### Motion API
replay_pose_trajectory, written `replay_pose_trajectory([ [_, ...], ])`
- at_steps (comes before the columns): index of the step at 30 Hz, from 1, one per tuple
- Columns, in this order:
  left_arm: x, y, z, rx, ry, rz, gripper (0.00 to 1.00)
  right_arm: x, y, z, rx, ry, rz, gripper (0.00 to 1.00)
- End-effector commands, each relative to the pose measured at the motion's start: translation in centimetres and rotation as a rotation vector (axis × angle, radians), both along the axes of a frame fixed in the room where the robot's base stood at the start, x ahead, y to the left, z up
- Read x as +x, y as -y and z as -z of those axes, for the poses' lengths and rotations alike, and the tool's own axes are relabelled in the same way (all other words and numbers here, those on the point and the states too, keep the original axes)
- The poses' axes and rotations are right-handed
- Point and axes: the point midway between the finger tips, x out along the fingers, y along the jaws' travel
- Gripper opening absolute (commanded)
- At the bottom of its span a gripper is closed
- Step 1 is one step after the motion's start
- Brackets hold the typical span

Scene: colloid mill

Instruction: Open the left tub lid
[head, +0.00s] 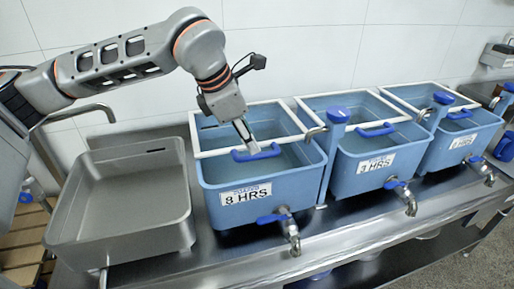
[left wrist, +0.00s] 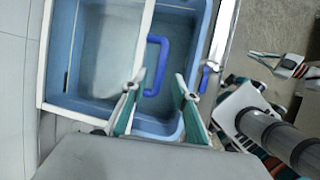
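The left tub (head: 263,196), light blue and marked 8 HRS, stands in the head view's middle. Its lid has a white rim and bar (head: 213,153) and a blue U-shaped handle (head: 257,153). The lid looks shut. My left gripper (head: 250,146) points down at the handle. In the left wrist view its fingers (left wrist: 160,76) are spread, with the handle (left wrist: 158,62) showing ahead, partly between them. Nothing is gripped; I cannot tell whether a fingertip touches the handle. My right gripper (left wrist: 266,66) shows at the right of the left wrist view, away from the tub, fingers apart.
Two similar blue tubs, the middle one (head: 376,170) and the right one (head: 462,145), stand to the right. A tap with a blue lever (head: 287,228) sticks out in front of the left tub. An empty metal basin (head: 125,195) is to the left. The tiled wall is behind.

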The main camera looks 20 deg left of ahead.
Motion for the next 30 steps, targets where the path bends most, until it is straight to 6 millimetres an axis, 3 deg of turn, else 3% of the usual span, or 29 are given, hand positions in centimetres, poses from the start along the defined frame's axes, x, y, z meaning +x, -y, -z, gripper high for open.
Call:
replay_pose_trajectory([
  [9, 1.6, 1.1, 4.1, -0.002, -0.002, 0.003, 0.29, -0.1, 0.0, -0.3, -0.001, -0.002, 0.000, 0.00],
  [21, 1.9, 1.3, 5.1, -0.003, -0.001, 0.002, 0.29, -0.1, 0.1, -0.2, -0.002, -0.003, -0.002, 0.00],
  [22, 1.9, 1.3, 5.0, -0.003, -0.001, 0.002, 0.26, -0.1, 0.1, -0.2, -0.003, -0.002, -0.001, 0.00],
  [25, 1.9, 1.3, 5.0, -0.003, -0.001, 0.002, 0.00, -0.1, 0.1, -0.2, -0.003, -0.002, -0.001, 0.00],
  [30, 1.9, 1.3, 5.0, -0.003, -0.001, 0.002, 0.00, 0.0, 0.0, -0.3, -0.002, -0.001, -0.001, 0.00],
])
